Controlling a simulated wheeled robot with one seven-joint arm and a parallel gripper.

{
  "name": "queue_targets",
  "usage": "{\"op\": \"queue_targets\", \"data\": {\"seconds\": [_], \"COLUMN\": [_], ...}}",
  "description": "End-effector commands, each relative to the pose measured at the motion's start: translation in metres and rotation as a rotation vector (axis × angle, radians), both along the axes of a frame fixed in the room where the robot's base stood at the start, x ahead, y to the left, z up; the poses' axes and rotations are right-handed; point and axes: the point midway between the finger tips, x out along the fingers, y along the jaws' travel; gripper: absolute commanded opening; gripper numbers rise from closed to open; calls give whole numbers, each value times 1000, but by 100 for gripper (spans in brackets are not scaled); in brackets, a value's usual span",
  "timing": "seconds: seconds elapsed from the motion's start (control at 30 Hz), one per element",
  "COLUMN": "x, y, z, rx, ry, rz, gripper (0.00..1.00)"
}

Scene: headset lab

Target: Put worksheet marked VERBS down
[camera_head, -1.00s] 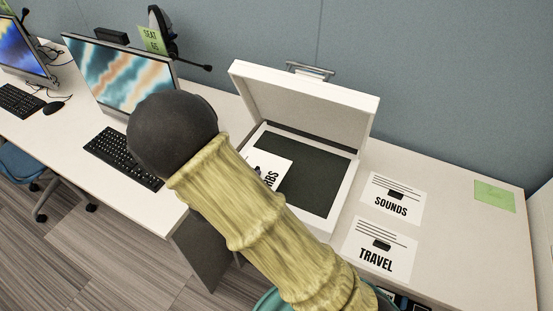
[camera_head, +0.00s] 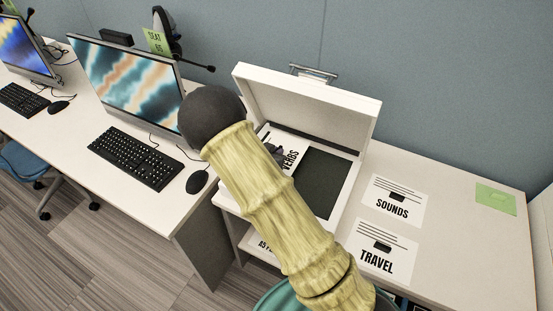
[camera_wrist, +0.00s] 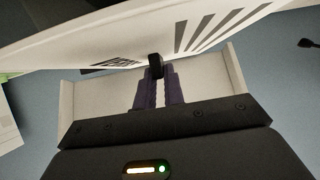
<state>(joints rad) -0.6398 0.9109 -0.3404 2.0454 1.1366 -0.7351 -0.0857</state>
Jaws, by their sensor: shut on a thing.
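The white VERBS worksheet (camera_head: 287,139) is over the left part of an open white box (camera_head: 340,207) with a dark inside. In the wrist view the worksheet (camera_wrist: 205,42) spans the top, tilted, with a small black tab (camera_wrist: 155,66). My gripper (camera_wrist: 157,75) is shut on that tab. In the head view my forearm hides part of the worksheet and most of the gripper. Whether the sheet touches the box floor cannot be told.
The SOUNDS sheet (camera_head: 396,202) and the TRAVEL sheet (camera_head: 381,251) lie on the desk right of the box. The box lid (camera_head: 310,105) stands open at the back. A keyboard (camera_head: 135,157), mouse (camera_head: 197,182) and monitor (camera_head: 130,80) are left.

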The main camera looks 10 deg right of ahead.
Motion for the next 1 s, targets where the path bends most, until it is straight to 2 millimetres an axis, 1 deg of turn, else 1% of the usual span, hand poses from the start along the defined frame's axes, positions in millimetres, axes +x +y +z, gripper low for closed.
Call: {"op": "queue_targets", "data": {"seconds": [0.17, 0.27, 0.4, 0.53, 0.77, 0.9, 0.93, 1.0], "x": [0, -1, -1, 3, 3, 3, 3, 3], "y": [0, -1, -1, -3, -2, -2, -2, -2], "z": [-2, -11, -32, -38, -39, -43, -42, -42], "rx": [0, -2, -3, 0, 1, 0, 0, 0], "ry": [0, 3, 3, 0, -1, 0, 0, 0], "rz": [-1, 0, -1, -1, 0, 0, 0, 0], "gripper": [0, 0, 0, 0, 0, 0, 14, 28]}}
